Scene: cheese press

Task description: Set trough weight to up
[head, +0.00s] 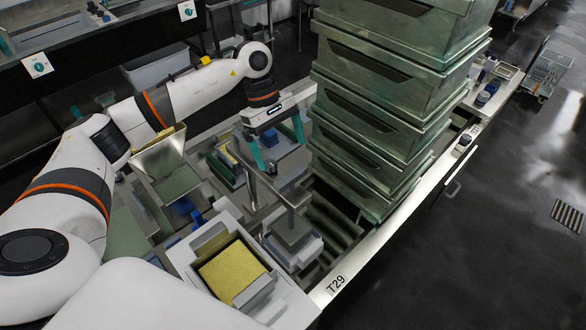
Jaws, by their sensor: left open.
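A trough marked T29 (337,285) runs along the metal bench. A grey metal weight (292,230) hangs from a bent metal bar (265,183) over a pale block in it; I take this to be the trough weight, and it looks lowered. My left gripper (279,147) is open, its teal fingers pointing down behind the bar's upper end. Whether a finger touches the bar I cannot tell. My right gripper is not in view.
A tall stack of green-grey metal crates (385,105) stands close to the right of the gripper. A mould with a yellow perforated insert (232,272) sits in front. Trays and blue parts crowd the left. Dark open floor (520,160) lies at right.

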